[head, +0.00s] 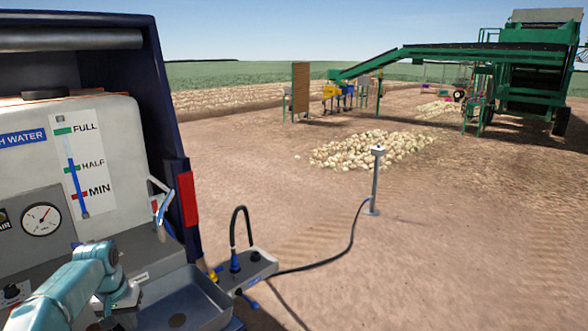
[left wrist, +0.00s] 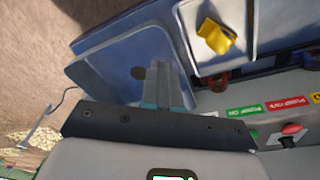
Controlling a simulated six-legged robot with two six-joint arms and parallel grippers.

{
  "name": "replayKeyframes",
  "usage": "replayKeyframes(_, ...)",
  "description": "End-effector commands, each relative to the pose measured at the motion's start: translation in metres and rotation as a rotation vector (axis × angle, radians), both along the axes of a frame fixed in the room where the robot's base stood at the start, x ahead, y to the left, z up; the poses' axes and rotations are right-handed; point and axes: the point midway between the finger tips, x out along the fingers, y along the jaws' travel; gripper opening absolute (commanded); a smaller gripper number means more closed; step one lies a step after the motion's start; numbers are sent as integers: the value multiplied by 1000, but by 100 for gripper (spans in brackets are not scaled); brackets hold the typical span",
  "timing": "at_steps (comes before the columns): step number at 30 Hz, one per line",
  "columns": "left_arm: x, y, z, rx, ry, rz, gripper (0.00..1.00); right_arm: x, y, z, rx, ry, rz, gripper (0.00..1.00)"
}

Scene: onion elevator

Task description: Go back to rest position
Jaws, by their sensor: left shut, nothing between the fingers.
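My left arm comes in from the lower left in the head view, and my left gripper (head: 125,298) is beside the grey sink basin (head: 205,300) of the water unit. In the left wrist view the fingers of my left gripper (left wrist: 164,82) are together with nothing between them, in front of the basin (left wrist: 105,60). The fingertips overlap the basin's edge in that view; I cannot tell whether they touch it. My right gripper is not in view.
A white water tank (head: 110,185) with a level scale stands behind the basin. A pressure gauge (head: 41,219) is at left. A hose (head: 330,264) runs to a standpipe (head: 375,180). An onion pile (head: 370,149) and green elevator (head: 440,52) are farther off. A yellow object (left wrist: 216,36) and red button (left wrist: 292,130) show in the wrist view.

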Motion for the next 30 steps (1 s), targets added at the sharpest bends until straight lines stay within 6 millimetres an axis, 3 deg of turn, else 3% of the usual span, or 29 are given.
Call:
replayKeyframes(5, 3, -33, -47, -37, 1, -46, 0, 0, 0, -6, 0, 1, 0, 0)
replayKeyframes(14, -18, -122, -154, -138, -5, -129, 0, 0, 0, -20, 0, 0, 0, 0)
replayKeyframes(23, -84, -213, -243, -240, 8, -166, 0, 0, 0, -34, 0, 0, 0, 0)
replayKeyframes(30, -167, -276, -291, -302, 35, -166, 0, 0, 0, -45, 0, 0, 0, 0)
